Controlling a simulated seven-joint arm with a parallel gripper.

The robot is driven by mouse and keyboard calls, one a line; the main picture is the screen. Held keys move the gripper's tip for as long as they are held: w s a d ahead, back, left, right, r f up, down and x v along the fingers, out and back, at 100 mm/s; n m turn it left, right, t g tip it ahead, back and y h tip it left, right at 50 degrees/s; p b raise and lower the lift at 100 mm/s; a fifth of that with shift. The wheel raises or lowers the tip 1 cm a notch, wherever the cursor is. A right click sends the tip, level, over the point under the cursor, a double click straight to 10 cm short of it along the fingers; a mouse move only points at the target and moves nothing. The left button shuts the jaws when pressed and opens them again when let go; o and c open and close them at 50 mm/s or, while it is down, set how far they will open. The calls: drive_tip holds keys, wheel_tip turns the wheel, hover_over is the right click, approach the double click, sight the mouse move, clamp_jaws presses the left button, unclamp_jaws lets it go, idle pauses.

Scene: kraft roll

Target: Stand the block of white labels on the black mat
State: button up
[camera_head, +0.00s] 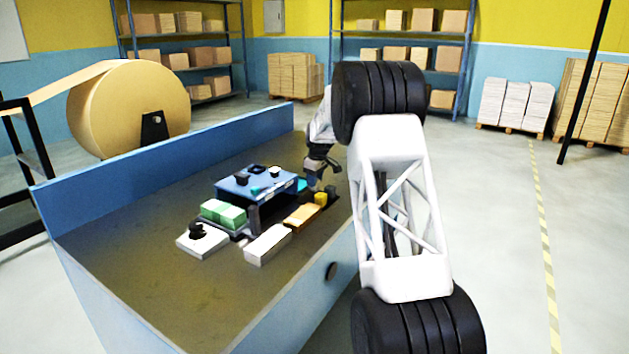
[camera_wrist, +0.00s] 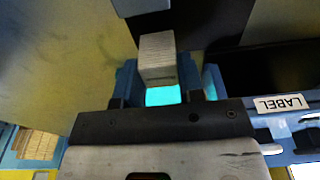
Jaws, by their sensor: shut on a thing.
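The block of white labels (camera_wrist: 158,58) shows in the wrist view as a pale, finely layered block between the fingers of my gripper (camera_wrist: 160,90). My gripper is shut on it, above the table. In the head view my gripper (camera_head: 319,168) is at the far right side of the blue stand; I cannot make out the held block there. A dark surface that looks like the black mat (camera_wrist: 205,30) lies beyond the block in the wrist view. I cannot tell whether the block touches it.
A blue stand (camera_head: 250,187) with small items on top is on the table, beside a green block (camera_head: 223,214), an orange block (camera_head: 301,215), a white block (camera_head: 267,244) and a white base with a black knob (camera_head: 201,244). A low blue wall (camera_head: 170,155) edges the table. The near left tabletop is clear.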

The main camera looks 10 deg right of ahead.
drive_tip(key=shift+f, duration=0.65)
idle(0.9)
drive_tip(key=o, duration=1)
drive_tip(key=shift+r, duration=0.15)
drive_tip(key=shift+s+d+r, duration=0.1)
drive_tip(key=shift+r, duration=1.15)
drive_tip(key=shift+s+d+r, duration=0.1)
drive_tip(key=shift+s+r, duration=0.05)
drive_tip(key=shift+r, duration=1.1)
drive_tip(key=shift+s+d+r, duration=0.1)
drive_tip(key=shift+r, duration=1.15)
